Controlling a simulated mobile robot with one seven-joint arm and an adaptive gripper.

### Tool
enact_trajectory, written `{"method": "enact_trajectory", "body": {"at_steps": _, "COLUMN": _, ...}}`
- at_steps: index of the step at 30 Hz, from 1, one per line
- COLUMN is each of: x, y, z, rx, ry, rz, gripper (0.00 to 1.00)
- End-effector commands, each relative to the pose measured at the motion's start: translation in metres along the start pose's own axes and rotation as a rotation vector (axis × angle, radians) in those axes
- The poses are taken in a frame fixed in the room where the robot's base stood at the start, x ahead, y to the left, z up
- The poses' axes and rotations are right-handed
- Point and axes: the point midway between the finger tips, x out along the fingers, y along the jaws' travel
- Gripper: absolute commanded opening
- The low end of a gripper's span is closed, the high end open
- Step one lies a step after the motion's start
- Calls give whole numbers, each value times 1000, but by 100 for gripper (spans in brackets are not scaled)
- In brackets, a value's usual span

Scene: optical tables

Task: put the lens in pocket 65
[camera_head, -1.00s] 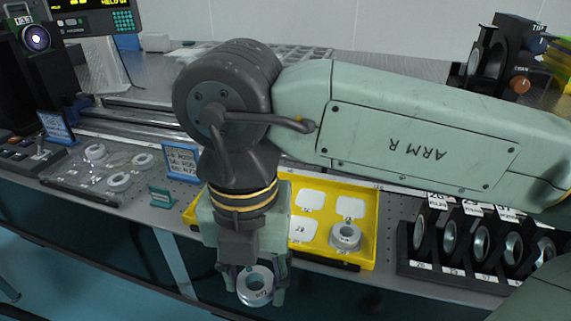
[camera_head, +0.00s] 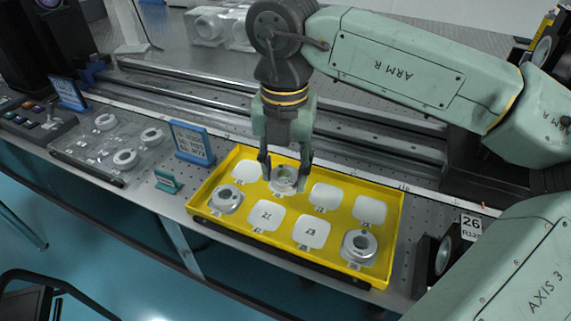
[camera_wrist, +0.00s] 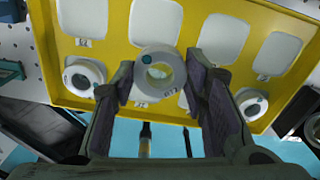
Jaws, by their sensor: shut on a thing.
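The lens (camera_head: 285,179), a pale ring-shaped mount with a clear centre, is between the fingers of my gripper (camera_head: 285,172). In the wrist view the lens (camera_wrist: 160,75) shows ring-on with a dark mark on its rim, and my gripper (camera_wrist: 165,85) is shut on its two sides. It is over the yellow tray (camera_head: 205,212), at the second place from the left in the back row. Whether it touches the tray floor I cannot tell. The tray has white pockets with small labels; I cannot read number 65 on any.
Two other ringed lenses sit in the tray's front row, at the left end (camera_head: 226,198) and right end (camera_head: 359,246). A blue-framed sign (camera_head: 192,143) stands behind the tray's left corner. A clear tray of rings (camera_head: 95,150) is further left. A black holder (camera_head: 432,255) is at right.

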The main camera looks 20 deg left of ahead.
Motion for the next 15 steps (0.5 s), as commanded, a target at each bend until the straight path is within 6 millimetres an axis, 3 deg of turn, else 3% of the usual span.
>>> {"method": "enact_trajectory", "body": {"at_steps": 9, "x": 2, "y": 7, "z": 33, "rx": 0, "ry": 2, "rz": 0, "gripper": 13}}
{"method": "enact_trajectory", "body": {"at_steps": 15, "x": 32, "y": 6, "z": 33, "rx": -2, "ry": 2, "rz": -1, "gripper": 13}}
